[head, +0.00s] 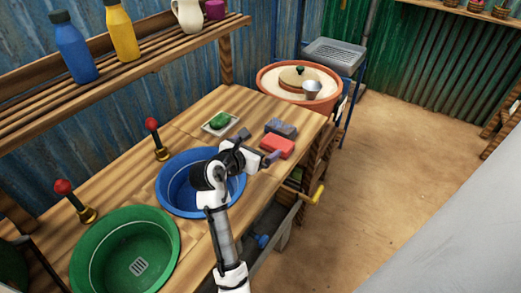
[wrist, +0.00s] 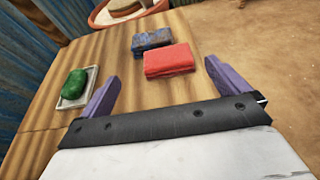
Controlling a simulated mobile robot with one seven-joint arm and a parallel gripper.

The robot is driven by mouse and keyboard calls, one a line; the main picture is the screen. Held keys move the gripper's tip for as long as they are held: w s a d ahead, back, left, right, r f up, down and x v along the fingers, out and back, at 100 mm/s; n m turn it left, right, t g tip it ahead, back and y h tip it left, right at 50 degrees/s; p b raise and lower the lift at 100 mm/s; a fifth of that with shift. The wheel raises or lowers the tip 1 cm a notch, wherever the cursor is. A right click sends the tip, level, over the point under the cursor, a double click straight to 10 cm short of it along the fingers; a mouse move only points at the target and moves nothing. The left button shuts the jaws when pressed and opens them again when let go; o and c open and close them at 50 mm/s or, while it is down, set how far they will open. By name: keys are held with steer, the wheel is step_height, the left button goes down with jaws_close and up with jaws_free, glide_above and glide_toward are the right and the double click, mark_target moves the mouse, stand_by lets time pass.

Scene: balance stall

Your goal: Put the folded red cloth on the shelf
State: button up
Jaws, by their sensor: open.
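The folded red cloth (head: 277,147) lies flat on the right end of the wooden counter, near its front edge. It also shows in the wrist view (wrist: 169,60), ahead of my gripper (wrist: 160,85) and between the lines of its purple fingers, not touched by them. My gripper in the head view (head: 258,150) is open and empty, just left of the cloth. The wooden shelf (head: 135,68) runs along the blue wall above the counter, at upper left.
A folded blue-grey cloth (head: 281,128) lies right behind the red one. A green soap on a white dish (head: 219,122) sits to the left. Blue (head: 68,48) and yellow (head: 121,30) bottles and a cream jug (head: 188,14) stand on the shelf, with bare board between. Blue (head: 172,190) and green (head: 120,225) basins fill the counter.

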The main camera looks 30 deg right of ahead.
mark_target(278, 141)
steer(key=shift+g, duration=0.3)
steer(key=x, duration=0.2)
steer(key=f+x, duration=0.1)
steer(key=x, duration=0.2)
steer(key=p+x, duration=0.1)
steer(key=x, duration=0.1)
steer(key=shift+s+f, duration=0.25)
steer(key=shift+f+p+x, duration=0.2)
steer(key=shift+p+x, duration=0.7)
steer(key=shift+x, duration=2.35)
steer(key=shift+a, duration=0.15)
steer(key=c, duration=0.7)
